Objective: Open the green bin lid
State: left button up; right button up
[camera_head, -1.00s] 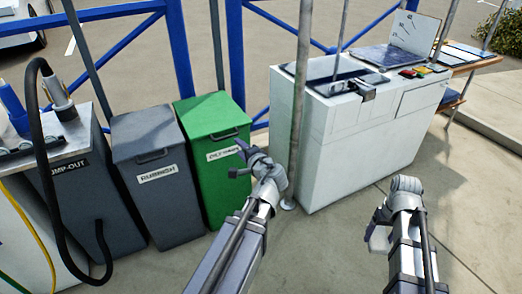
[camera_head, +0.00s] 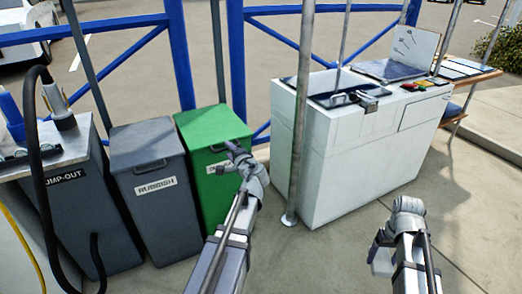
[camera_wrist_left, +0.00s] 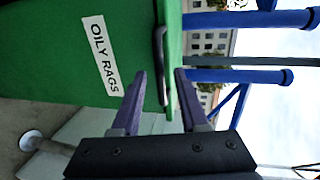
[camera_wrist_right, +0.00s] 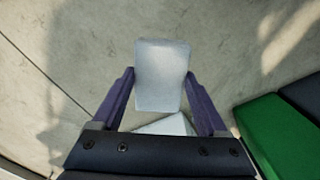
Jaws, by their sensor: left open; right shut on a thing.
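The green bin (camera_head: 209,188) stands at the right end of a row of bins, its lid (camera_head: 212,124) down. In the left wrist view the bin (camera_wrist_left: 60,50) bears an "OILY RAGS" label (camera_wrist_left: 101,55) and a dark bar handle (camera_wrist_left: 159,60). My left gripper (camera_head: 228,160) is open at the bin's upper front. In its wrist view the handle lies ahead, between the lines of the two parted fingers (camera_wrist_left: 158,82); I cannot tell whether they touch it. My right gripper (camera_wrist_right: 160,85) is shut on a pale, rounded block (camera_wrist_right: 160,75), well right of the bin, above the floor.
A grey rubbish bin (camera_head: 160,205) stands close on the green bin's left, with the pump-out unit (camera_head: 85,220) beyond it. A metal pole (camera_head: 298,130) and a white counter (camera_head: 340,160) stand to the right. Blue railings (camera_head: 237,50) run behind. Floor between my arms is clear.

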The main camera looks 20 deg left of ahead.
pick_arm(q)
jog(key=shift+x, duration=1.2)
grip_shut()
dwell(0.6)
